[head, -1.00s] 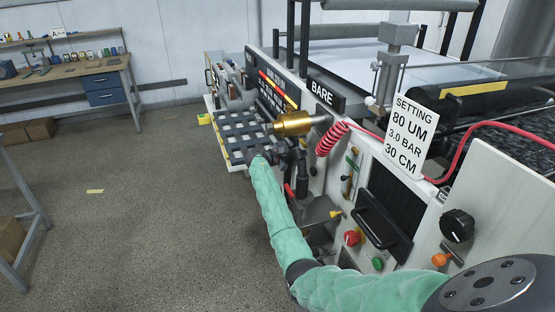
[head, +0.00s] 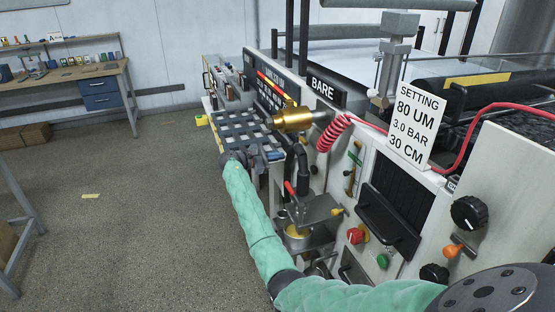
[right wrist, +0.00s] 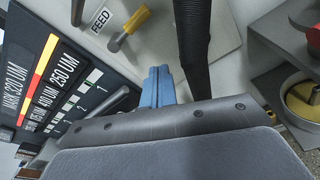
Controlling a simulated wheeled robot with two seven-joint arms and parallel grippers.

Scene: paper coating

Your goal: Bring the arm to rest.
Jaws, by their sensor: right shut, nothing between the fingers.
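My right arm, in a pale green sleeve (head: 255,225), comes in from the lower right of the head view. Its dark wrist end is beside the near edge of the grid rack (head: 240,132), and the fingers are hard to make out there. In the right wrist view the blue fingers of my right gripper (right wrist: 158,78) are shut together and empty. They are next to a thick black hose (right wrist: 193,45); I cannot tell whether they touch it. The left gripper is not in view.
The coating machine's panel carries a brass cylinder (head: 292,119), a coiled red hose (head: 330,132), a setting sign (head: 415,125) and several knobs. A yellow cup (head: 297,234) sits low beside my arm. A workbench (head: 70,75) stands far left.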

